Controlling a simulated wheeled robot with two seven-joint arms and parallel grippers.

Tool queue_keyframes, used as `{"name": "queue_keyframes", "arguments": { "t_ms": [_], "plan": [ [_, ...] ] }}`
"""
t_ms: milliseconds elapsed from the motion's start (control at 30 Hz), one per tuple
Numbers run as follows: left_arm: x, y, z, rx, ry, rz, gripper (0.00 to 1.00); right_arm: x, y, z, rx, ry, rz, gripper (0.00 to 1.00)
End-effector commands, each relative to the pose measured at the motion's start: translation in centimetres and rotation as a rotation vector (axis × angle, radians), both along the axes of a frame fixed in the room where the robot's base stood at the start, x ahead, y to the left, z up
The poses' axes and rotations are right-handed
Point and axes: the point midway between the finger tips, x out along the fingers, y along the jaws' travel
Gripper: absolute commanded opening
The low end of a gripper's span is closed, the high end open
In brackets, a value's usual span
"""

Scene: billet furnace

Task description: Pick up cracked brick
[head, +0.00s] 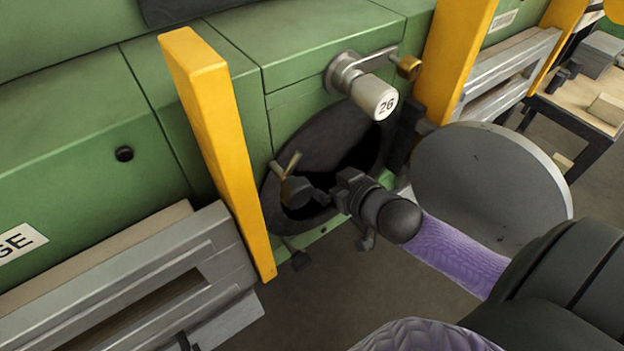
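No brick with a visible crack can be made out. A tan block (607,108) lies on the bench at the far right, too small to tell if it is cracked. My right gripper (318,196) reaches from the right into the mouth of the dark round opening (338,140) in the green furnace wall. Its fingers are dark against the dark interior, so whether they hold anything cannot be told. The inside of the opening is mostly black. My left gripper is not in view.
A round grey door (490,185) stands open right of the opening, close to my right forearm. Yellow posts (222,150) flank the opening. A knob marked 26 (372,98) sticks out above it. A brass fork-shaped piece (289,178) sits at its left edge.

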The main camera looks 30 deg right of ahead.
Motion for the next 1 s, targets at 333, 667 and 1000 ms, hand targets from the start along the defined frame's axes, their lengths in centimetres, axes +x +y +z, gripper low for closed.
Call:
{"name": "queue_keyframes", "arguments": {
  "t_ms": [333, 667, 1000],
  "plan": [
    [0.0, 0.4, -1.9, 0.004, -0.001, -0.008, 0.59, 4.2, 0.4, -2.0, -0.001, 0.001, 0.000, 1.00],
    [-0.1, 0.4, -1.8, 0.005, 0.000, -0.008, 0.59, 4.2, 0.4, -1.9, -0.001, 0.001, 0.000, 0.58],
    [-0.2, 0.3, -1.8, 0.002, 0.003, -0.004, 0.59, 4.2, 0.4, -1.9, -0.001, -0.001, 0.000, 0.00]
  ]
}}
